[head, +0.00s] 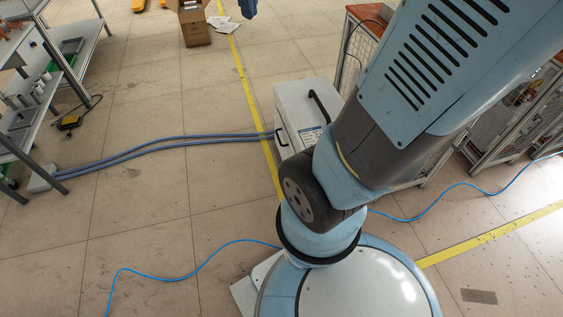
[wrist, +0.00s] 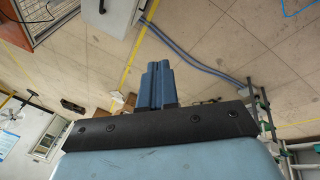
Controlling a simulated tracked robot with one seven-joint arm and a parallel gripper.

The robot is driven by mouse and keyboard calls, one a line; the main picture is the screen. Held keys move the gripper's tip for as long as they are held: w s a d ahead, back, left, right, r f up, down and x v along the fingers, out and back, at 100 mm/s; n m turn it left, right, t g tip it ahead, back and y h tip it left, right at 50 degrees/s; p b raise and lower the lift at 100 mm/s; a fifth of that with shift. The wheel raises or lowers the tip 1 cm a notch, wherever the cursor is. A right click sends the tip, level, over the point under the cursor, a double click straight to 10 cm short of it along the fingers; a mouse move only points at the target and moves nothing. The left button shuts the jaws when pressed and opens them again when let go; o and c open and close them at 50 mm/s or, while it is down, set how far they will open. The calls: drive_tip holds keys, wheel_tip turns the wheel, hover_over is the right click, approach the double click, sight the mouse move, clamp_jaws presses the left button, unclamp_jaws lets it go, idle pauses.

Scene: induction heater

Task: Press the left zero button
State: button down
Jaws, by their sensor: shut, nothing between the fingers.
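A white box-shaped unit (head: 293,97) with a black handle on top stands on the floor, partly hidden behind my arm in the head view. It looks like the heater. Two blue-grey hoses (head: 165,146) run left from it. In the wrist view the white unit (wrist: 107,12) is at the top, cut by the frame edge, with the hoses (wrist: 190,58) beside it. My gripper (wrist: 158,66) shows its blue fingers together and empty, pointing over the floor. No zero button can be made out in either view.
Shelving (head: 50,85) stands at the left, with a cardboard box (head: 193,22) at the top. Wire cages (head: 500,125) stand at the right. A thin blue cable (head: 190,268) lies on the floor. Open tiled floor lies between the shelving and the white unit.

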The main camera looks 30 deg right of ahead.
drive_tip(key=w+d+f+n+g+h, duration=0.15)
drive_tip(key=w+f+n, duration=0.25)
drive_tip(key=w+f, duration=0.4)
drive_tip(key=w+d+f+n+g+h, duration=0.15)
drive_tip(key=w+d+f+n, duration=0.35)
drive_tip(key=w, duration=0.6)
drive_tip(key=w+f+n+h, duration=0.1)
drive_tip(key=w+f+n, duration=0.35)
drive_tip(key=f, duration=0.85)
drive_tip(key=w+f+n+h, duration=0.25)
drive_tip(key=w+f, duration=0.35)
drive_tip(key=f, duration=0.6)
wheel_tip(320, 180, down, 28)
drive_tip(key=d+r+n, duration=0.1)
drive_tip(key=d+n, duration=0.1)
drive_tip(key=n, duration=0.8)
drive_tip(key=s+f+n, duration=0.4)
drive_tip(key=s+f, duration=0.3)
drive_tip(key=f, duration=0.6)
drive_tip(key=s+f+n+h, duration=0.1)
drive_tip(key=s+f+n, duration=0.4)
drive_tip(key=f, duration=0.9)
drive_tip(key=s, duration=0.2)
drive_tip(key=shift+s+d+f+t, duration=0.2)
drive_tip(key=shift+s+d+t, duration=0.15)
drive_tip(key=shift+t, duration=0.05)
